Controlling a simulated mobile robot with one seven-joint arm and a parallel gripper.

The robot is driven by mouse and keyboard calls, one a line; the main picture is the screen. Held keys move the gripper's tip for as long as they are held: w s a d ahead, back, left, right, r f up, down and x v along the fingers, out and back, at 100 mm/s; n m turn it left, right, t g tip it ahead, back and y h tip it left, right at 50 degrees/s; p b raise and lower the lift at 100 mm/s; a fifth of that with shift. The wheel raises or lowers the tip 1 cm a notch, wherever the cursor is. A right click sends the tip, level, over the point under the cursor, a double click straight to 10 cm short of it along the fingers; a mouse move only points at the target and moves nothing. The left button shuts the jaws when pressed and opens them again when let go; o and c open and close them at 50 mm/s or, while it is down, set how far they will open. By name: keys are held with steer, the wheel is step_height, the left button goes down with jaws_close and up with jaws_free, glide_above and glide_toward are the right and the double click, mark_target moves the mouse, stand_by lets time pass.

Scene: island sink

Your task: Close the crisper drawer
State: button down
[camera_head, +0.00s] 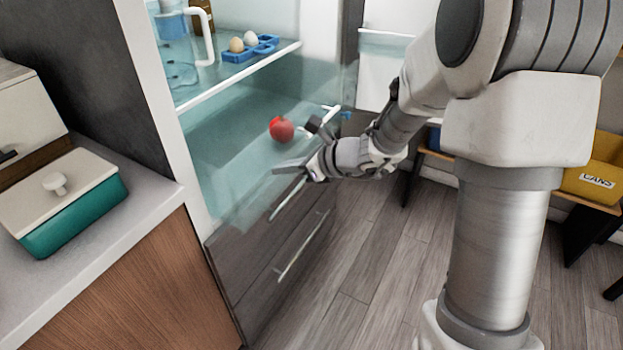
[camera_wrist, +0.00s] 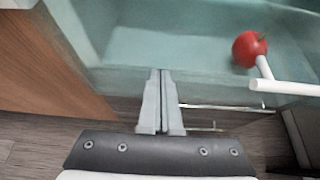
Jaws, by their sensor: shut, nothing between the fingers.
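The crisper drawer (camera_head: 235,175) is a see-through, pale teal bin low in the fridge, and it appears pulled out. A red apple (camera_head: 281,129) lies in it. The wrist view shows the drawer (camera_wrist: 165,48), the apple (camera_wrist: 249,49) and a white bar handle (camera_wrist: 285,88) on its front at the right. My gripper (camera_head: 288,168) is shut and empty, at the drawer's front, left of that handle. In the wrist view the closed fingertips (camera_wrist: 160,74) point at the drawer front. I cannot tell whether they touch it.
Dark lower drawers (camera_head: 262,275) with thin bar handles (camera_head: 302,246) are below. The fridge shelf above holds eggs in a blue tray (camera_head: 250,50). A counter (camera_head: 120,225) with a teal box (camera_head: 75,215) stands left. A yellow bin (camera_head: 597,168) stands right. Wooden floor (camera_head: 370,250) is clear in front.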

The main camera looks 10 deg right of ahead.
steer(key=w+a+p, duration=0.1)
steer(key=w+a, duration=1.1)
steer(key=a, duration=0.5)
steer(key=shift+w+a+r+p, duration=0.15)
steer(key=shift+w+a+p, duration=0.1)
steer(key=shift+w+p, duration=0.1)
steer(key=shift+a+r, duration=0.1)
steer(key=shift+s, duration=0.1)
